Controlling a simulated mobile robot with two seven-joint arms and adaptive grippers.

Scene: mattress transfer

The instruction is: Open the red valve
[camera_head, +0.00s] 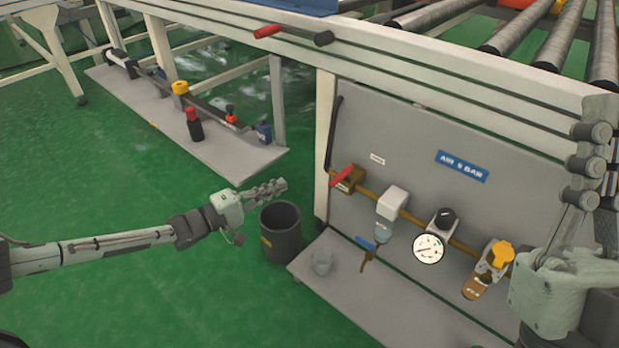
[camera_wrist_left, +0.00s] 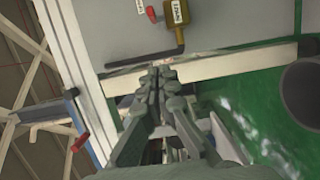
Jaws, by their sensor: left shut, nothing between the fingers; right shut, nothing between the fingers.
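The red valve handle (camera_head: 342,176) sits on a brass valve body (camera_head: 354,181) at the left end of a pipe on the grey panel. In the left wrist view the red handle (camera_wrist_left: 151,14) and brass body (camera_wrist_left: 178,13) show near the top, beyond my fingertips. My left gripper (camera_head: 281,186) is shut and empty, to the left of the valve and apart from it, above a dark bin. Its closed fingers (camera_wrist_left: 160,76) also show in the left wrist view. My right gripper (camera_head: 599,105) is shut and empty at the right edge, fingers pointing up.
The dark bin (camera_head: 281,232) stands on the green floor below my left gripper. A filter bowl (camera_head: 384,232), gauge (camera_head: 428,248) and yellow-topped fitting (camera_head: 499,255) line the pipe. A clear cup (camera_head: 322,262) stands on the lower shelf (camera_head: 352,302). The conveyor frame (camera_head: 430,65) runs above.

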